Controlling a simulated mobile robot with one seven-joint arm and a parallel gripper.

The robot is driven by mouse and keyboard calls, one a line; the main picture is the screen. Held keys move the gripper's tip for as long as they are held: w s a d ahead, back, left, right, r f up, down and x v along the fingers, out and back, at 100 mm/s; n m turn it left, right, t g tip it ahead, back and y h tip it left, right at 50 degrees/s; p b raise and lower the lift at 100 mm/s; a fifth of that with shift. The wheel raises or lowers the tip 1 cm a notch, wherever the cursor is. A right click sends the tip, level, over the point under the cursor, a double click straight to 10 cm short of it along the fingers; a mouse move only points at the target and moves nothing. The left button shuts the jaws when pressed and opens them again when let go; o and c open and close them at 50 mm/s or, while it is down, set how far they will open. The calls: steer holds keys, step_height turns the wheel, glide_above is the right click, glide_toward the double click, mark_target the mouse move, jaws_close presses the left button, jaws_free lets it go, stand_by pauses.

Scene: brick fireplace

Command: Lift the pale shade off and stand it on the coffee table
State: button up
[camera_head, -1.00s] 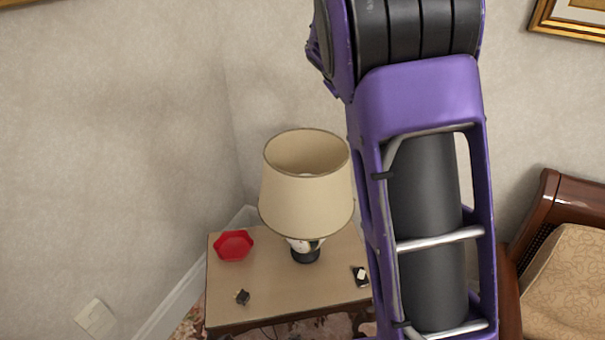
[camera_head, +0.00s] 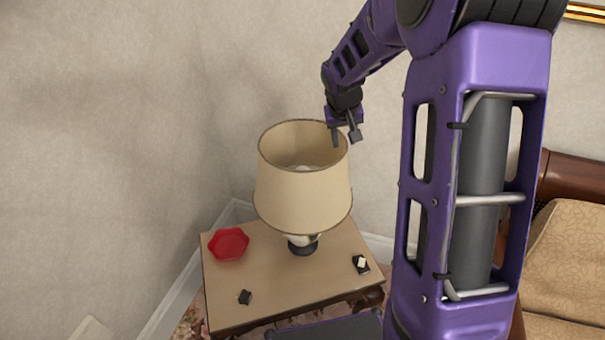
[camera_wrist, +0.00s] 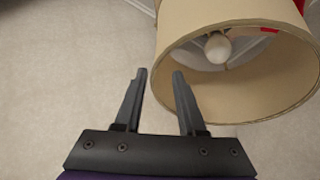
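The pale lampshade (camera_head: 303,195) sits on the lamp, whose dark-footed base (camera_head: 302,246) stands on a small wooden side table. My gripper (camera_head: 347,140) is above and at the right rim of the shade in the head view. In the wrist view the shade (camera_wrist: 185,75) fills the upper right, with its open top and the bulb (camera_wrist: 218,47) showing inside. No coffee table is clearly identifiable.
The side table (camera_head: 238,318) also holds a red dish (camera_head: 229,244), a small dark object (camera_head: 245,297) and a small black-and-white object (camera_head: 361,263). Walls stand close behind and to the left. A patterned seat (camera_head: 570,260) is at the right.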

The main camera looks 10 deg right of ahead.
steer(key=shift+d+b+x, duration=0.15)
steer(key=shift+b+x, duration=0.05)
steer(key=shift+x, duration=2.3)
steer(key=shift+d+b+x, duration=0.2)
steer(key=shift+x, duration=2.35)
steer(key=shift+r, duration=0.15)
jaws_close()
